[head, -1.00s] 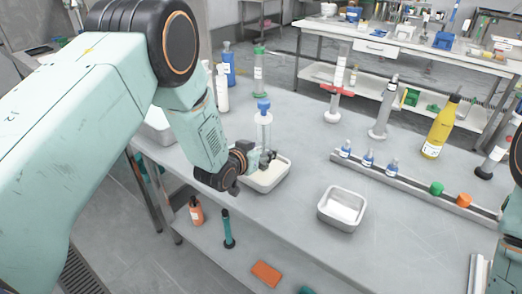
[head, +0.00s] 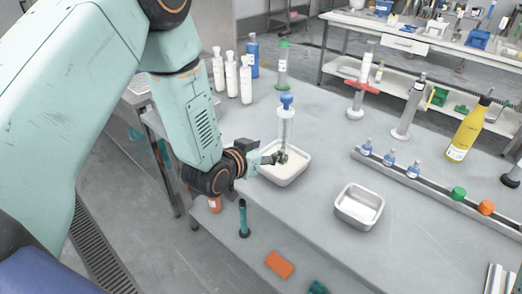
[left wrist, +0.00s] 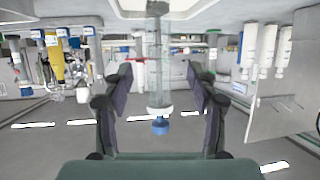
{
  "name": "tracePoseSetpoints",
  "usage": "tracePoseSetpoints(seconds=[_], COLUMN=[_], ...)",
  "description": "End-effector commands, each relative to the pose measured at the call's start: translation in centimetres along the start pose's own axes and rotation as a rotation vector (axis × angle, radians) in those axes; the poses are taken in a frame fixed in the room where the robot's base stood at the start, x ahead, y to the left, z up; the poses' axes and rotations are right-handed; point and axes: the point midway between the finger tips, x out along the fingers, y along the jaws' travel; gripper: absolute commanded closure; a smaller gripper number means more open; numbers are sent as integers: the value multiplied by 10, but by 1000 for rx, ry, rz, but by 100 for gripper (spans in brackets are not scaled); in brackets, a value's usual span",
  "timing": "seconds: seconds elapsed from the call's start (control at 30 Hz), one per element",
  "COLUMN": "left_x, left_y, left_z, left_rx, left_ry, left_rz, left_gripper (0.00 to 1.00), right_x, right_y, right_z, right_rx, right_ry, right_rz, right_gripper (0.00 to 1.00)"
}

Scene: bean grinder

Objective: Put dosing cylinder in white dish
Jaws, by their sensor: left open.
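The dosing cylinder (head: 286,128) is clear with a blue cap and stands upright in the white dish (head: 298,173). In the left wrist view, which is upside down, the cylinder (left wrist: 158,75) shows between the two open fingers, touching neither. My left gripper (head: 274,158) is low beside the cylinder at the dish's left rim, open and empty. It also shows in the left wrist view (left wrist: 158,88). The cylinder's foot is partly hidden by the fingers in the head view. My right gripper is out of view.
A metal tray (head: 358,207) stands to the right of the dish. A rail (head: 425,185) with small bottles runs along the right. White bottles (head: 231,75) and a green-capped cylinder (head: 282,65) stand behind. The table between dish and tray is clear.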

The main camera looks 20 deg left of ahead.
Motion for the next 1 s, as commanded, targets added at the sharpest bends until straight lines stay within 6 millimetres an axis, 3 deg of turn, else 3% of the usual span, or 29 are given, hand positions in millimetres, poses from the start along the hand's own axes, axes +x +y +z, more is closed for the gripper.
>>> tracePoseSetpoints(seconds=[0.2,0.47,0.53,0.63,0.77,0.8,0.9,1.0], left_x=[-20,-23,-26,-38,-84,-104,-159,-213], left_y=[0,0,2,8,22,26,38,48], left_z=[0,1,13,59,155,184,246,288], left_rx=[-2,-1,-8,-34,-91,-110,-149,-182], left_ry=[0,-3,-33,-159,-444,-539,-764,-952], left_rz=[-1,-1,-1,-8,-31,-41,-67,-94], left_gripper=[41,41,41,41,41,41,41,41], right_x=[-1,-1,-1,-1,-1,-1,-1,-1], right_y=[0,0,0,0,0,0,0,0], right_z=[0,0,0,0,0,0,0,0], right_rx=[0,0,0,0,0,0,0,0], right_ry=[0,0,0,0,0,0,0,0], right_rz=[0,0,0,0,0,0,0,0], right_gripper=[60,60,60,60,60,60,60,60])
